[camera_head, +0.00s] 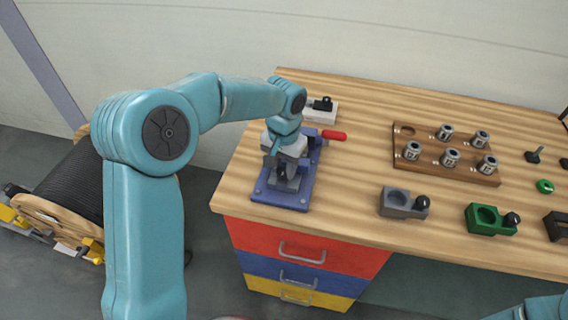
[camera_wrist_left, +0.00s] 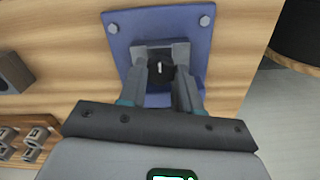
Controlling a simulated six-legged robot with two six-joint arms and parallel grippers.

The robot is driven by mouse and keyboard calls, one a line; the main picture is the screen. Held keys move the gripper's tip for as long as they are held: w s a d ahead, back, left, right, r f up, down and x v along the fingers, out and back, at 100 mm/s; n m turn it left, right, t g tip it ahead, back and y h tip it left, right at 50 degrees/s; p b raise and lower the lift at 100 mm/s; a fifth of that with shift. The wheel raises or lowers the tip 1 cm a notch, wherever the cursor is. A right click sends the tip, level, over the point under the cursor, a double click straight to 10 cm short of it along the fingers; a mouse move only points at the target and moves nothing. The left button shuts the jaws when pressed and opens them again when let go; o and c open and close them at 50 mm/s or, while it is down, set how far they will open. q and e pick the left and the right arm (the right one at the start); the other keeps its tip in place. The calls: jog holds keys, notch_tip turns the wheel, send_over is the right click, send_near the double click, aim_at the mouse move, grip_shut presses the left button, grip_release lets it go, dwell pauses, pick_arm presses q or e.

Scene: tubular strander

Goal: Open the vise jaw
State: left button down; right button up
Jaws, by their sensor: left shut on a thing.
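The blue vise (camera_head: 281,192) is fixed near the left end of the wooden bench, with a red handle (camera_head: 334,135) sticking out to its right. My left gripper (camera_head: 283,160) reaches down over the vise from above. In the left wrist view, the vise's blue base plate (camera_wrist_left: 120,37) shows bolts at its corners. There the fingers of my left gripper (camera_wrist_left: 168,75) reach to a grey jaw part (camera_wrist_left: 180,48) and are shut on it. A dark round part lies between the fingers. The gripper hides much of the vise in the head view. My right gripper is out of view.
A wooden rack (camera_head: 447,154) with several metal collets stands to the right. A grey fixture (camera_head: 402,203) and a green fixture (camera_head: 490,219) sit near the bench's front edge. A small white-based block (camera_head: 321,109) stands behind the vise. A cable reel (camera_head: 66,188) is on the floor at left.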

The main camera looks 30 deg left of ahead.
aim_at(284, 169)
pick_arm(q)
jog(key=shift+w, duration=0.1)
jog(key=c, duration=0.8)
grip_release()
jog(key=shift+w, duration=0.1)
notch_tip(284, 169, up, 16)
jog(key=shift+r+p, duration=0.2)
jog(key=shift+p, duration=0.25)
